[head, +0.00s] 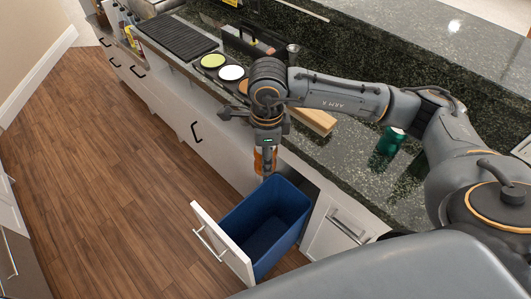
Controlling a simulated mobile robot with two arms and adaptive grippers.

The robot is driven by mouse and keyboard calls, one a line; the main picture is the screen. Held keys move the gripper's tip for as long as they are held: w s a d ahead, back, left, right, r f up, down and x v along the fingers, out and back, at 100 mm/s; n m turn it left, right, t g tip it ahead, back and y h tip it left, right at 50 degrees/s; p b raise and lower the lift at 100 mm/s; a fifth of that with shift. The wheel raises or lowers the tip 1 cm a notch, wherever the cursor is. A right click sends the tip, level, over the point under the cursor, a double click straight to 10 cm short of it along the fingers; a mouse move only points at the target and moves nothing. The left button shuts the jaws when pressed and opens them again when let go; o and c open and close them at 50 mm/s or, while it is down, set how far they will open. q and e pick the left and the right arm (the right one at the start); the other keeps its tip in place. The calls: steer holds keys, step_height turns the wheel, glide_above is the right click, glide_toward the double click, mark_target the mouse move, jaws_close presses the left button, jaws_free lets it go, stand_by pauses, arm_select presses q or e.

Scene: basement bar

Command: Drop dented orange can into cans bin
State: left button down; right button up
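The orange can (258,161) is between the fingers of my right gripper (266,167), which points down and is shut on it. The fingers cover part of the can, and I cannot make out any dent. The blue bin (303,221) stands in a pulled-out cabinet drawer, open at the top and dark inside. The can is above the bin's far end, apart from it as far as I can tell. My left gripper is not in view.
A green can (390,141) stands on the dark stone counter (362,172). A wooden board (318,121), a dark caddy (250,44), coasters (213,61) and a black mat (178,38) are farther along the counter. The wooden floor (105,165) at left is clear.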

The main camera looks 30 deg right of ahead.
steer(key=f+m, duration=0.1)
steer(key=m, duration=0.1)
steer(key=w+f+m, duration=0.1)
steer(key=m, duration=0.2)
steer(key=f+m, duration=0.1)
steer(key=m, duration=0.1)
steer(key=shift+w+d+f+m, duration=0.15)
steer(key=shift+w+m, duration=0.05)
steer(key=shift+m, duration=0.2)
steer(key=f+m, duration=0.1)
steer(key=m, duration=0.1)
steer(key=f+m, duration=0.1)
steer(key=m, duration=0.1)
steer(key=d+f+m+b, duration=0.1)
steer(key=m, duration=0.1)
steer(key=shift+w+d+m, duration=0.1)
steer(key=shift+w+m, duration=0.05)
steer(key=shift+m, duration=0.25)
step_height(320, 180, down, 8)
steer(key=d+m+b, duration=0.1)
steer(key=m+b, duration=0.3)
steer(key=shift+m, duration=0.4)
steer(key=shift+r, duration=0.1)
steer(key=o, duration=0.9)
step_height(320, 180, up, 12)
